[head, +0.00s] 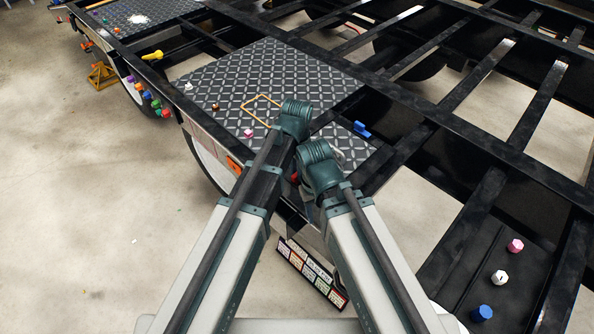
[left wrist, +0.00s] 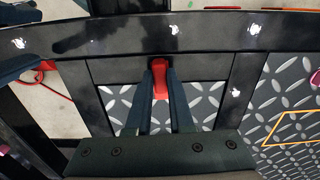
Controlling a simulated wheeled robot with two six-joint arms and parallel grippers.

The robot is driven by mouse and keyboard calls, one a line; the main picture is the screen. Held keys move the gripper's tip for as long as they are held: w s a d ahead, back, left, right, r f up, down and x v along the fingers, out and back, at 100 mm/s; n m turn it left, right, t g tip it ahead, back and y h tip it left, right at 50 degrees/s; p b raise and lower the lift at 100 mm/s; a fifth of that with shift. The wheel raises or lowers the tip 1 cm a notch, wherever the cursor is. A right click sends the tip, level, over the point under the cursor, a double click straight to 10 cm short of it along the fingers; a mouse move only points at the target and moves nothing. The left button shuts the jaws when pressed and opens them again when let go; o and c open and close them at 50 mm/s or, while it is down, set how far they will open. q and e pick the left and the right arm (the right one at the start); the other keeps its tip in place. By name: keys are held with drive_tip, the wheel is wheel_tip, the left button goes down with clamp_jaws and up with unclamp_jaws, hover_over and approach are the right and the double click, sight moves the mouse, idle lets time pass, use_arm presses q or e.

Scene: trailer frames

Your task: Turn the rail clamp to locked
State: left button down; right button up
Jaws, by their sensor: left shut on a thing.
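A red lever (left wrist: 160,80), which looks like the rail clamp's handle, stands at the black rail (left wrist: 200,36) in the left wrist view. My left gripper (left wrist: 161,72) is shut on it, with a dark finger on either side. The clamp's body and any lock marking are hidden or too small to read. In the head view, my left forearm reaches to the trailer's side, but its wrist covers the jaws and the lever. My right arm reaches beside it, and its jaws are hidden behind its own wrist.
Pink (head: 515,245), white (head: 499,277) and blue (head: 482,313) knobs sit at the right. Open gaps lie between the beams.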

use_arm(q)
drive_tip(key=shift+m, duration=0.4)
drive_tip(key=c, duration=0.8)
unclamp_jaws()
use_arm(e)
drive_tip(key=shift+r, duration=0.1)
use_arm(q)
wheel_tip(320, 180, up, 14)
drive_tip(key=p, duration=1.3)
drive_tip(key=shift+p, duration=0.4)
use_arm(e)
wheel_tip(320, 180, up, 14)
drive_tip(key=shift+f, duration=0.2)
use_arm(q)
drive_tip(key=shift+f, duration=0.15)
